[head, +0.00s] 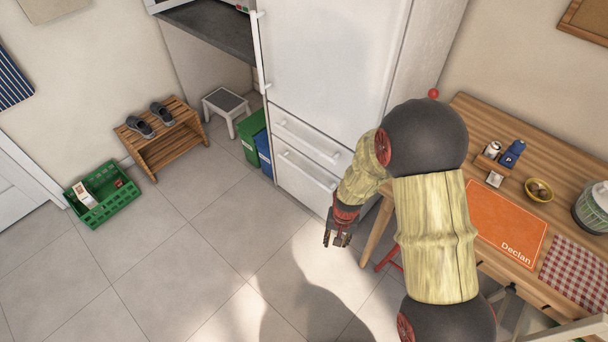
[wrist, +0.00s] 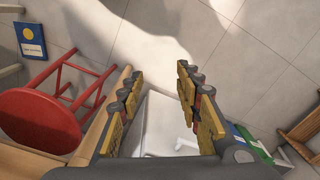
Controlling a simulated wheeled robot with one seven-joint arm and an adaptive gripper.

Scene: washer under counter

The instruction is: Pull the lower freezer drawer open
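The white fridge-freezer (head: 333,62) has two drawers at its base. The upper drawer (head: 312,138) and the lower drawer (head: 296,184) both look shut, each with a long white bar handle. The lower drawer's handle (head: 306,170) runs along its top. My gripper (head: 338,240) hangs in front of and to the right of the lower drawer, pointing down, apart from the handle. In the wrist view my gripper (wrist: 160,78) has its fingers spread with nothing held. A white surface, seemingly the freezer front (wrist: 158,122), shows between and beyond them.
A wooden table (head: 480,120) stands right of the freezer, close to my arm. A red stool (wrist: 40,120) is beside it. Green (head: 251,135) and blue (head: 264,152) bins stand left of the drawers. The tiled floor (head: 190,260) in front is clear.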

